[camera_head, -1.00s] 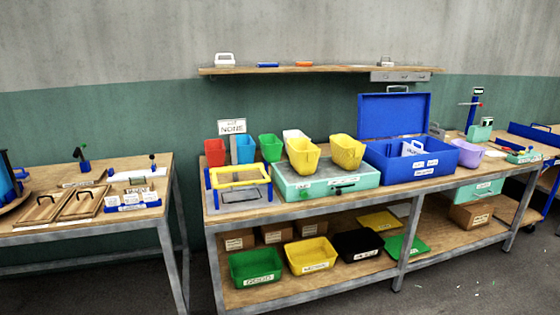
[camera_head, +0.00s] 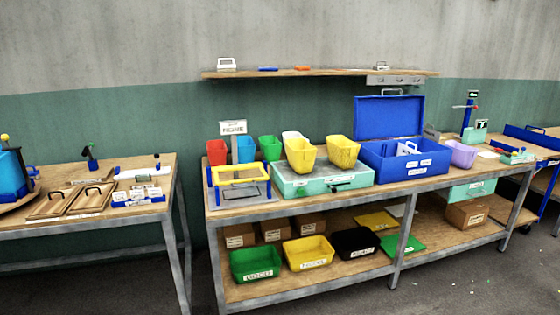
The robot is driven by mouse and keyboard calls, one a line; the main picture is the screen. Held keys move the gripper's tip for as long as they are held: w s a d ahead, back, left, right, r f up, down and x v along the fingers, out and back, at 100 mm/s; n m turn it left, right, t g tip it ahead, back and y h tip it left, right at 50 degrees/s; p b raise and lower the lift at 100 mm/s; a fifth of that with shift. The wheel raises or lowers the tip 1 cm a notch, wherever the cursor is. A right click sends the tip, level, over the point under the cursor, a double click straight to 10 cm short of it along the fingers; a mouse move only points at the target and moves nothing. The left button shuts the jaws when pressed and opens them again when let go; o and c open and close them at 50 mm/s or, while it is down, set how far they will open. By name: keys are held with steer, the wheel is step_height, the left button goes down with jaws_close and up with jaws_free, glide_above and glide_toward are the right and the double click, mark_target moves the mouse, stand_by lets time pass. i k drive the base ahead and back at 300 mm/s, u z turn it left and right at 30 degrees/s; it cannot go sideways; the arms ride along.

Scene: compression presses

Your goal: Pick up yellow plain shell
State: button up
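Two yellow bucket-like shells stand upright side by side on a closed teal case on the middle workbench. The left yellow shell (camera_head: 300,156) looks smooth and plain. The right yellow shell (camera_head: 343,153) looks speckled or textured, though the detail is small. A white shell (camera_head: 293,135) is partly hidden behind the left yellow one. The teal case (camera_head: 300,187) has a dark latch on its front. My gripper is not in view.
Red (camera_head: 217,153), blue (camera_head: 246,149) and green (camera_head: 270,148) shells stand to the left, behind a yellow-and-blue frame (camera_head: 240,177). An open blue box (camera_head: 410,166) stands right of the case. A shelf (camera_head: 320,73) hangs above. Floor shows in front of the benches.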

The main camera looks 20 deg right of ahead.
mark_target(301, 155)
steer(key=u, duration=0.35)
steer(key=i, duration=1)
steer(key=u, duration=0.1)
steer(key=k, duration=0.9)
steer(key=z, duration=0.2)
steer(key=i, duration=0.3)
steer(key=u, duration=0.05)
